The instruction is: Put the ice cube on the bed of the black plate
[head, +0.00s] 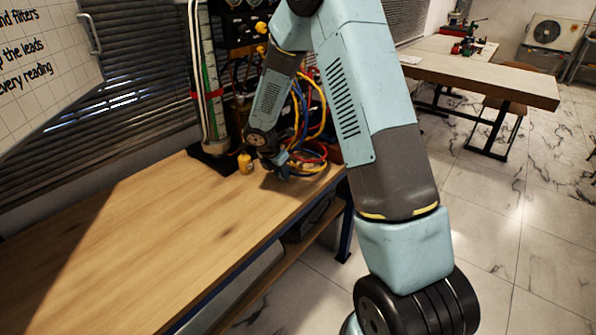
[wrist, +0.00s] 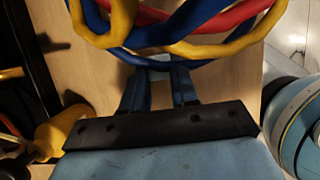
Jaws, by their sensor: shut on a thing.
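My gripper (wrist: 157,72) reaches down over the far end of the wooden bench. In the wrist view its two dark fingers are shut on a small pale, bluish thing at their tips, which looks like the ice cube (wrist: 153,62); cables partly cover it. In the head view my gripper (head: 285,168) is low over the bench beside the cables, and I cannot make out the cube there. A black plate (head: 213,160) lies on the bench at the foot of an upright column, to the left of my gripper.
Thick yellow, blue and red cables (head: 313,125) hang close to my gripper and cross above its fingertips in the wrist view (wrist: 195,25). A small yellow item (head: 245,163) stands between plate and gripper. The near part of the bench (head: 130,240) is clear.

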